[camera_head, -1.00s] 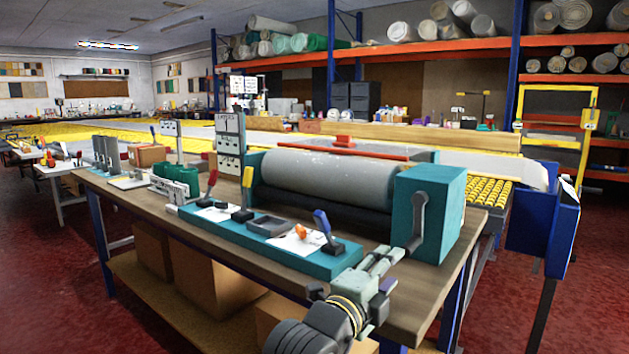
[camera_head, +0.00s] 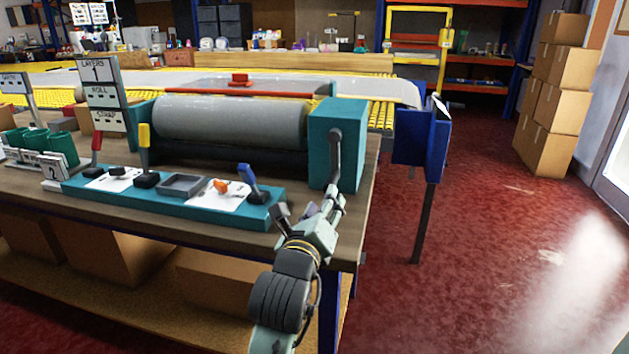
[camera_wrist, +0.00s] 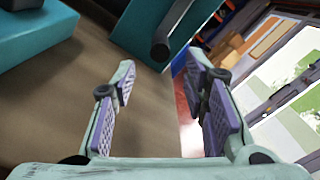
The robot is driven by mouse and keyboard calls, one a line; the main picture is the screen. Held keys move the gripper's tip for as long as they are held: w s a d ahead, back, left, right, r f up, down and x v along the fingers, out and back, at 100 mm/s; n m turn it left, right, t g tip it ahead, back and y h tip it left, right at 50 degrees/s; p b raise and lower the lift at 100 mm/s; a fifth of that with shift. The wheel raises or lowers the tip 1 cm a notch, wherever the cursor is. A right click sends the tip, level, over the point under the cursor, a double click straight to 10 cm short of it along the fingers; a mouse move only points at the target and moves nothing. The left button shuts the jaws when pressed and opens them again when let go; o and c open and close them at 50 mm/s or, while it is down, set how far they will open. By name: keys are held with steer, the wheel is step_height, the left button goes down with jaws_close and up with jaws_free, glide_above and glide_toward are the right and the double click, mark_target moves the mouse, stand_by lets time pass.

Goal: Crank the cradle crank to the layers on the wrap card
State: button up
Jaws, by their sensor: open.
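The cradle crank (camera_head: 335,158) is a dark grey arm on the right teal end block (camera_head: 352,125) of the roll cradle. It hangs down from its pivot. A grey roll (camera_head: 230,124) lies in the cradle. The wrap card (camera_head: 98,72), a board on a post at the left, reads LAYERS 1, with ROLL and STRAP rows below. My gripper (camera_head: 334,196) is at the crank's lower end in the head view. In the wrist view my gripper (camera_wrist: 161,70) has its purple-padded fingers apart, and the crank (camera_wrist: 161,45) shows ahead between them. I cannot tell whether they touch.
A teal control strip with red, yellow and blue levers (camera_head: 248,180) lies along the bench (camera_head: 200,232) front. Green cups (camera_head: 62,128) stand at the left. A blue box on a post (camera_head: 424,135) stands right of the bench. Red floor at the right is open.

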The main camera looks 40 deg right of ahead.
mark_target(331, 163)
steer(key=p+x, duration=0.1)
steer(key=x, duration=0.8)
jaws_close()
stand_by(0.4)
